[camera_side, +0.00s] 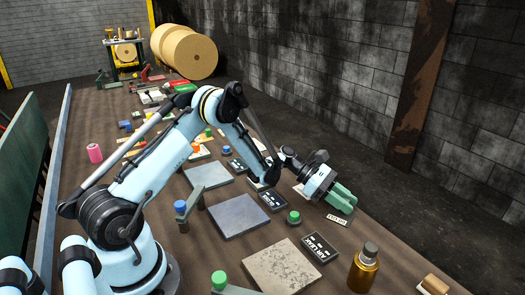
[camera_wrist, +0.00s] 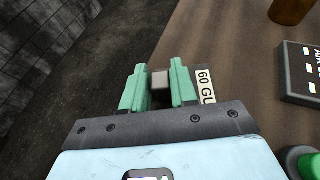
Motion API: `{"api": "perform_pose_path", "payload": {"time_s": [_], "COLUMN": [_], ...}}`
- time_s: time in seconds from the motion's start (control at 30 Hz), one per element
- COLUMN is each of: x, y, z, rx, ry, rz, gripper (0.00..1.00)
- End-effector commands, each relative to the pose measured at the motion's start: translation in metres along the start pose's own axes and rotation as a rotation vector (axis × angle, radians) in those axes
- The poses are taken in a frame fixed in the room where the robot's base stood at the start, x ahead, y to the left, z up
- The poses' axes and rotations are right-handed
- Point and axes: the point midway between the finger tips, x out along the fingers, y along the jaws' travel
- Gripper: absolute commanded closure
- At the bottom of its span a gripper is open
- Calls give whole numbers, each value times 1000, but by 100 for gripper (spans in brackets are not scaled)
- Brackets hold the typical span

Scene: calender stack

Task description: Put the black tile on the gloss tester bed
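My gripper (camera_side: 343,198) has green fingers and is low over the table's right edge. In the wrist view, my gripper's fingers (camera_wrist: 158,84) stand apart with a small block (camera_wrist: 160,79) between them. The block has a grey face and a dark lower part; I cannot tell whether it is the black tile, or whether the fingers touch it. A pale label reading "60 GU" (camera_wrist: 205,86) lies beside the right finger; the label also shows in the side view (camera_side: 338,218) below the fingers. No gloss tester bed is clearly identifiable.
A smooth grey slab (camera_side: 238,216) and a speckled slab (camera_side: 281,268) lie on the table. Near my gripper are a green-topped knob (camera_side: 293,217), a dark "AIR LEAK" box (camera_side: 319,247) and an amber bottle (camera_side: 364,268). Many small items crowd the far table.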

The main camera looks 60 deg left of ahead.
Motion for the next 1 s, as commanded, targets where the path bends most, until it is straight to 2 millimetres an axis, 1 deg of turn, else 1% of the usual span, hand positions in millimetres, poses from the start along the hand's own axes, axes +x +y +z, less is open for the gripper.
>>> {"api": "perform_pose_path", "payload": {"time_s": [0.03,0.13,0.43,0.53,0.67,0.8,1.0], "x": [0,0,0,-7,-27,-56,-94], "y": [0,0,0,1,1,2,2], "z": [0,0,0,0,0,8,7], "rx": [0,0,0,-1,-1,-2,-2], "ry": [0,0,0,0,0,0,0], "rz": [0,0,0,3,4,3,3], "gripper": [64,49,49,49,49,49,49]}}
